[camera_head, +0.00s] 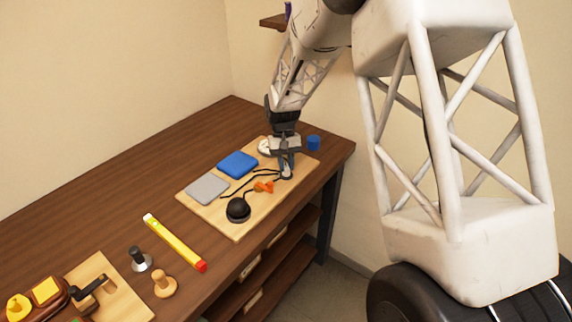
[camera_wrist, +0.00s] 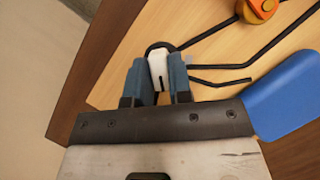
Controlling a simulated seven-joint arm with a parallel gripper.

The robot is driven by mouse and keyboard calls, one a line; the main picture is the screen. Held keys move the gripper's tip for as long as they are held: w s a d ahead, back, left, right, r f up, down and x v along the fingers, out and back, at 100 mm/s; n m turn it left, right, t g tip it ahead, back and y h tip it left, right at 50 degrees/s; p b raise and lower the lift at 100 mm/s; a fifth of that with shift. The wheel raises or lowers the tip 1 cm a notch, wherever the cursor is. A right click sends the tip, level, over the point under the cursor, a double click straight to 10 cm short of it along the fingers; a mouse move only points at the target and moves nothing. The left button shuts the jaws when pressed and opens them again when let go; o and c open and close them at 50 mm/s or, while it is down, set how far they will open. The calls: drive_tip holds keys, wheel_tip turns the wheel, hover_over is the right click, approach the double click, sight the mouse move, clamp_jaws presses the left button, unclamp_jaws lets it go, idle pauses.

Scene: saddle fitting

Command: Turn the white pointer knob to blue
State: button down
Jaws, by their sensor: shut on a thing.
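The white pointer knob (camera_wrist: 158,72) sits between the two blue-grey fingers of my gripper (camera_wrist: 158,62) in the wrist view. The fingers are closed against its sides, and a dark slot shows on its face. A black ring shows around its far end on the wooden board (camera_wrist: 215,60). In the head view my gripper (camera_head: 287,171) points down at the board's back right part and hides most of the knob. The blue square pad (camera_head: 238,165) lies left of my gripper. I cannot tell which mark the pointer faces.
An orange knob (camera_head: 263,187), a black dome (camera_head: 238,210) and a grey pad (camera_head: 206,188) are on the same board, with black lines near them. A blue cylinder (camera_head: 313,142) stands behind it. The table's left back is clear.

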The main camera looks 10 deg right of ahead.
drive_tip(key=c, duration=1)
unclamp_jaws()
drive_tip(key=shift+c, duration=0.2)
drive_tip(key=v, duration=0.7)
drive_tip(key=shift+r, duration=0.4)
drive_tip(key=shift+w, duration=0.1)
